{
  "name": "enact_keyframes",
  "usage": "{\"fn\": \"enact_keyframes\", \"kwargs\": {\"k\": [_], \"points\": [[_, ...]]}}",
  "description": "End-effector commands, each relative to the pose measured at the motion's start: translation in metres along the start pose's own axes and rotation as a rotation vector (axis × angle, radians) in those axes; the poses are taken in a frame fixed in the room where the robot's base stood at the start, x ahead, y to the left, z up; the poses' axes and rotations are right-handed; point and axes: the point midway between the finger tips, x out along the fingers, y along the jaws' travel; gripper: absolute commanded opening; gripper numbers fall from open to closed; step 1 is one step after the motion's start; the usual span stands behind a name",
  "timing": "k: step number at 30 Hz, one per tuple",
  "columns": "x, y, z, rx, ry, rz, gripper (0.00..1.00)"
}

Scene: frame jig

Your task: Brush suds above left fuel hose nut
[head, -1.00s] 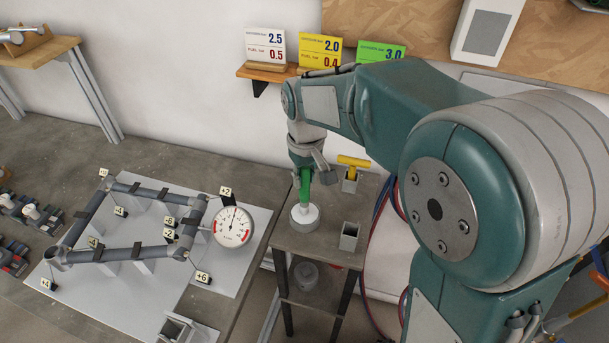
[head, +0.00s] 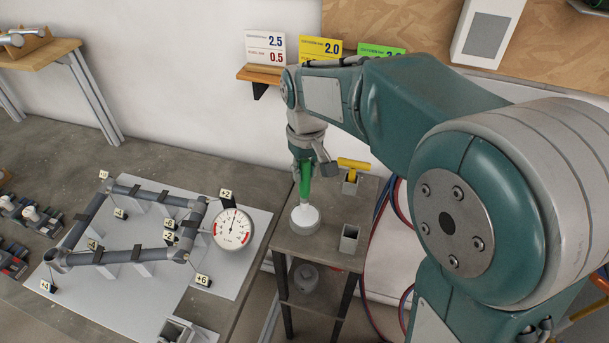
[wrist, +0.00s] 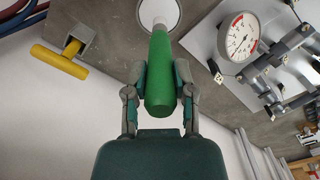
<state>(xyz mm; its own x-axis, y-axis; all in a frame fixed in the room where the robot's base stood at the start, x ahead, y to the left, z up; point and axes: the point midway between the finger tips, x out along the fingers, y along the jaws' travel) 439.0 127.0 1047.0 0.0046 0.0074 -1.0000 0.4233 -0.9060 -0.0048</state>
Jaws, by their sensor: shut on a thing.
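My gripper (head: 306,164) is shut on the green handle of a brush (head: 305,184), which points down, nearly upright. The brush also shows in the wrist view (wrist: 160,75), gripped between both fingers. Its pale lower end is at the round white pot (head: 305,226) on the small grey stand. The pot is partly cut off at the top of the wrist view (wrist: 172,8). The bristles are hidden, and I cannot tell how deep they sit in the pot. I cannot make out the left fuel hose nut.
A yellow-handled tool (head: 352,164) stands in a holder beside the pot, with an empty square holder (head: 348,238) nearer. A pipe frame (head: 120,255) with number tags and a dial gauge (head: 233,228) lie left. Red and blue hoses (head: 388,205) hang right of the stand.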

Motion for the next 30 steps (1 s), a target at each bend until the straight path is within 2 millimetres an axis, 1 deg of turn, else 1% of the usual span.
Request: {"fn": "enact_keyframes", "kwargs": {"k": [9,18,30], "points": [[-0.023,0.0,-0.001,0.0,0.003,0.0,0.0],[-0.041,0.0,-0.001,0.0,0.002,0.0,0.0],[-0.044,0.0,0.0,0.0,0.001,0.0,0.0]]}}
